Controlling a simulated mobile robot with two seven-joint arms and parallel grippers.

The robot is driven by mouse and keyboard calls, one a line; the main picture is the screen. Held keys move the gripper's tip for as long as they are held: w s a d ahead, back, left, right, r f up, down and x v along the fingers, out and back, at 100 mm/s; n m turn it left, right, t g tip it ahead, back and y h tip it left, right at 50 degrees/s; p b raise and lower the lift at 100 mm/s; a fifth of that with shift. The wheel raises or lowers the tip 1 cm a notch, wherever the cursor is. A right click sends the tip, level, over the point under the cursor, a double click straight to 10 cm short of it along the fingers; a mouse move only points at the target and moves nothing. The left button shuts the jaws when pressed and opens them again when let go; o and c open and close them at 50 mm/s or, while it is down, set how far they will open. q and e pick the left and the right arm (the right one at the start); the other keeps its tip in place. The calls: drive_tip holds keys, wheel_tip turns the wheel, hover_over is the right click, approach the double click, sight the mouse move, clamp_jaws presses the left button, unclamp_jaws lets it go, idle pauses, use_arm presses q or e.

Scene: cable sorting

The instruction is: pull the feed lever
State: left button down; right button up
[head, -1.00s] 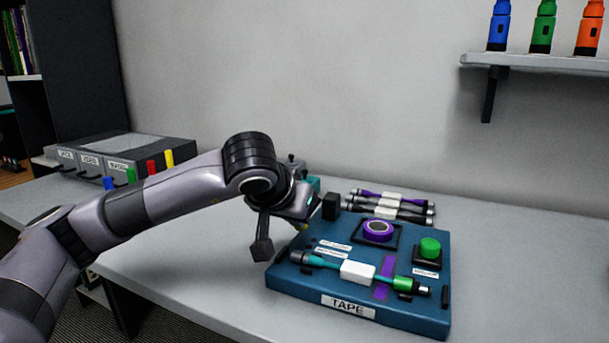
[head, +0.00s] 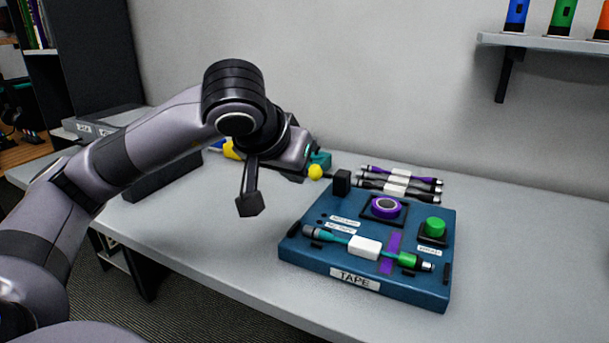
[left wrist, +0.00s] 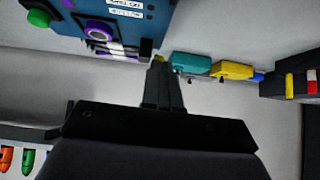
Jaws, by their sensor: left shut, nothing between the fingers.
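The blue TAPE station (head: 300,252) sits on the table. At its back left corner is a black block (head: 341,182), with a yellow ball knob (head: 315,172) just left of it, apparently the feed lever's end. My left gripper (head: 301,179) is shut and empty, immediately left of the knob. In the left wrist view its closed fingers (left wrist: 160,62) reach up to a sliver of the yellow knob (left wrist: 159,57); I cannot tell whether they touch. A teal cable with a white sleeve (head: 365,247) lies across the station's front. My right gripper is not in view.
The station carries a purple ring (head: 386,206) and a green button (head: 434,226). Several bundled cables (head: 398,184) lie behind it. A teal object (left wrist: 192,66) and a yellow one (left wrist: 235,70) lie nearby. The table right of the station is clear.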

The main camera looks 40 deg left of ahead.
use_arm(q)
drive_tip(key=v, duration=0.4)
drive_tip(key=shift+s, duration=0.3)
idle(0.6)
